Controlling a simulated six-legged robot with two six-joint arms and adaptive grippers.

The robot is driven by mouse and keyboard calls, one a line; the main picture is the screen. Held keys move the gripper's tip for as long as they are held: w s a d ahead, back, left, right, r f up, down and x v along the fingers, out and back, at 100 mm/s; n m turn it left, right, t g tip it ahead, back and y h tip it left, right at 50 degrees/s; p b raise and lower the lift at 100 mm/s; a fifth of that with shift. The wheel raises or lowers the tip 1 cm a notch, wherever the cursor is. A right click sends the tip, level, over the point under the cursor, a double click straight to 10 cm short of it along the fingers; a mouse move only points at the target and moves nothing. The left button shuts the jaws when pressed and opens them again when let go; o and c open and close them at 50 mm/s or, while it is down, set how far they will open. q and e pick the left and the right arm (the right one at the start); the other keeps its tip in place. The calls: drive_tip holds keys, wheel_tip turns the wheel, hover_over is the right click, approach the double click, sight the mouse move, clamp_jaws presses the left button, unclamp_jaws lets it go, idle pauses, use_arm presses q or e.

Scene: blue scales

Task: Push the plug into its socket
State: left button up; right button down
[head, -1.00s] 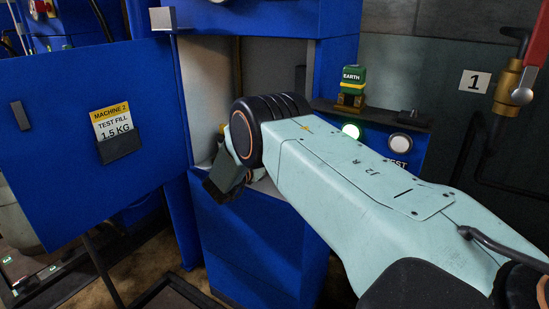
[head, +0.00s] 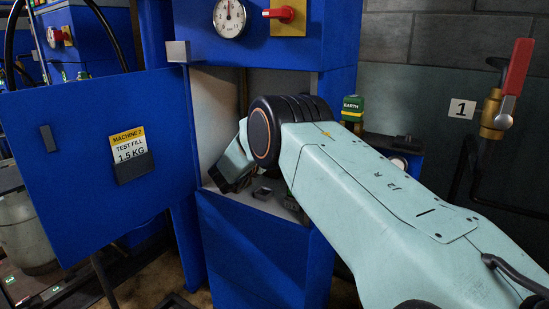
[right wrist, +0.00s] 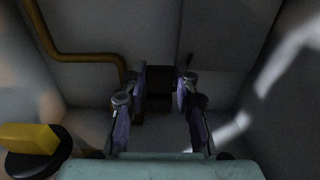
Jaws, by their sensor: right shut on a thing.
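My right arm reaches into the open bay of the blue cabinet (head: 262,262). In the right wrist view the two fingers of my right gripper (right wrist: 158,112) stand on either side of a dark block (right wrist: 158,78), likely the plug, and are shut on it. The block is in shadow in front of the bay's grey back wall, and its far side is hidden. In the head view my forearm and wrist cover much of the bay. A small dark piece (head: 262,193) shows on the bay floor. I cannot make out the socket for sure. My left gripper is out of view.
A yellow pipe (right wrist: 82,57) runs along the bay wall, and a yellow knob on a black base (right wrist: 30,139) stands at the left. The open blue door (head: 75,165) is left of the bay. A green EARTH block (head: 352,106) stands right of it.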

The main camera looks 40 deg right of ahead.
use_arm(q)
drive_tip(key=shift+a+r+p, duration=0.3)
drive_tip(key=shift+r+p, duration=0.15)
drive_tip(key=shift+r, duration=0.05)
use_arm(e)
drive_tip(key=shift+w+r, duration=0.1)
drive_tip(key=shift+r, duration=2.25)
